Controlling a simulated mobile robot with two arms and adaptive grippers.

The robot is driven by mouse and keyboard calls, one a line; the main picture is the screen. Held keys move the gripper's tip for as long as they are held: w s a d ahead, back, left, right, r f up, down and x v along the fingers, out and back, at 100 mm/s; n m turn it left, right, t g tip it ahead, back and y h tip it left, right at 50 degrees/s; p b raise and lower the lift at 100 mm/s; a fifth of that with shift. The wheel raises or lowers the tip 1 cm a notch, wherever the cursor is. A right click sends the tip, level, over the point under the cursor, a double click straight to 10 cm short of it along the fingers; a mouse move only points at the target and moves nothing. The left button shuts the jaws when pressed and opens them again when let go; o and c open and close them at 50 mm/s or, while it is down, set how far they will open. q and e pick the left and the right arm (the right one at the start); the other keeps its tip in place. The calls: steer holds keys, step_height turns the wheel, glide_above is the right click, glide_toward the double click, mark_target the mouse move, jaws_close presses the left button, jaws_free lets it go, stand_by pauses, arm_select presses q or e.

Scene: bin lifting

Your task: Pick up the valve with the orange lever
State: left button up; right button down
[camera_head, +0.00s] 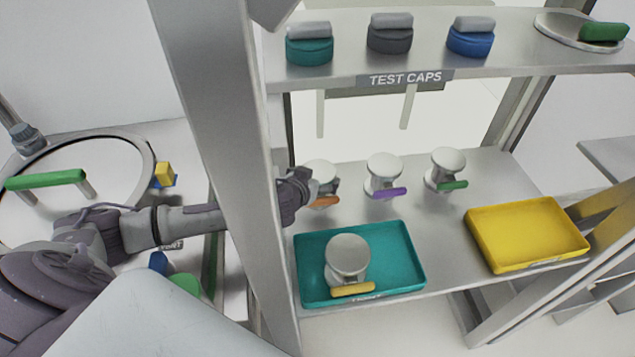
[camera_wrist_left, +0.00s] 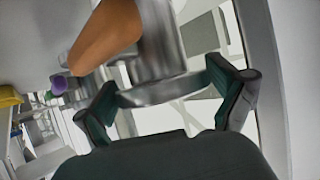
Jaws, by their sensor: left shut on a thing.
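The valve with the orange lever (camera_head: 322,201) stands on the lower shelf at the left, close to the rack's post. Its pale round top shows beside my gripper. My left gripper (camera_head: 309,188) reaches past the post and is shut on this valve, partly hiding it. In the left wrist view the orange lever (camera_wrist_left: 108,36) and the metal valve body (camera_wrist_left: 160,42) are large and close, with the left gripper's fingers (camera_wrist_left: 165,100) on either side of the lower metal rim. I cannot tell whether the valve is lifted. My right gripper is not in view.
Valves with a purple lever (camera_head: 388,193) and a green lever (camera_head: 452,185) stand to the right. A teal tray (camera_head: 408,284) in front holds a valve with a yellow lever (camera_head: 352,290). A yellow tray (camera_head: 530,232) is at the right. An upper shelf (camera_head: 500,66) with caps hangs above.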

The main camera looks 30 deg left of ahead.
arm_select(q)
step_height(320, 180, up, 10)
steer(key=shift+r+b, duration=0.15)
steer(key=shift+b, duration=0.35)
step_height(320, 180, up, 6)
steer(key=p, duration=0.6)
stand_by(0.7)
